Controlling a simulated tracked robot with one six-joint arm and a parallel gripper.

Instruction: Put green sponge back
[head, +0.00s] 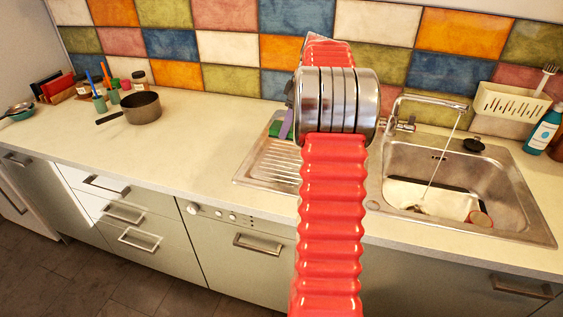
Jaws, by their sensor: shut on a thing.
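My red ribbed arm rises through the middle of the head view and hides most of my gripper (285,124). A purple-grey part of the gripper shows at the left of the arm's metal rings, low over the drainboard. A small patch of the green sponge (274,129) shows right beside it, at the back of the ribbed metal drainboard (262,164). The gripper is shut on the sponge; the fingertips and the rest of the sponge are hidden. I cannot tell whether the sponge touches the drainboard.
The sink basin (400,160) at the right holds a white plate-like item and a cup under a running tap (432,103). A cream caddy (510,103) with a brush and a teal bottle (541,133) stand behind it. A saucepan (141,107) sits left; the counter between is clear.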

